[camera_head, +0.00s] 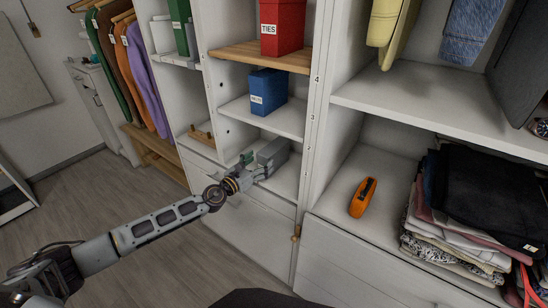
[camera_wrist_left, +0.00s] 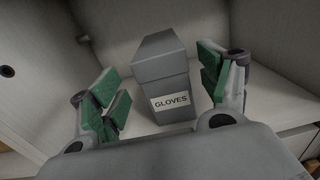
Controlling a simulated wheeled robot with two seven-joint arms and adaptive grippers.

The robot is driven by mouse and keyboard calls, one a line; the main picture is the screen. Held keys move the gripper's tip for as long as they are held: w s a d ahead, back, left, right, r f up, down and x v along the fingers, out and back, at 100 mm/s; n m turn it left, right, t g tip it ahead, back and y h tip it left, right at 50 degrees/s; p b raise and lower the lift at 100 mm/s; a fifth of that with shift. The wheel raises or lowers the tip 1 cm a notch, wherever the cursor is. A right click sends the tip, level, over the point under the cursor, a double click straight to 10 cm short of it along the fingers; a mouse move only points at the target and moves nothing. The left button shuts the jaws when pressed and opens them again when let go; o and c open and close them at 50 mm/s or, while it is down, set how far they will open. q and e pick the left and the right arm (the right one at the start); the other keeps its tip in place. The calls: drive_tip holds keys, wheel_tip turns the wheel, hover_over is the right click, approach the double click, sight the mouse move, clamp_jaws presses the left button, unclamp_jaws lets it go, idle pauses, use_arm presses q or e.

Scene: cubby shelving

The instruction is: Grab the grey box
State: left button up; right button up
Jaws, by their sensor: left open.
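The grey box (camera_head: 273,152) stands in a low cubby of the white shelving in the head view. In the left wrist view the grey box (camera_wrist_left: 161,75) carries a white label reading "GLOVES". My left gripper (camera_head: 256,168) reaches into that cubby at the box's near side. In the left wrist view my left gripper (camera_wrist_left: 160,92) is open, with a green-padded finger on each side of the box. A gap shows between the box and the fingers on both sides. My right gripper is not in view.
A blue box (camera_head: 268,92) stands on the shelf above, and a red "TIES" box (camera_head: 282,27) higher up. An orange object (camera_head: 363,198) and folded clothes (camera_head: 459,205) lie in the cubby to the right.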

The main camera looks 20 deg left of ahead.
sight(268, 156)
use_arm(q)
drive_tip(key=shift+w, duration=0.1)
drive_tip(key=shift+w+d, duration=0.35)
drive_tip(key=shift+w, duration=0.25)
drive_tip(key=shift+x, duration=1)
drive_tip(key=shift+w+d, duration=0.2)
drive_tip(key=shift+w, duration=0.1)
drive_tip(key=shift+w+d, duration=0.1)
drive_tip(key=shift+w, duration=0.25)
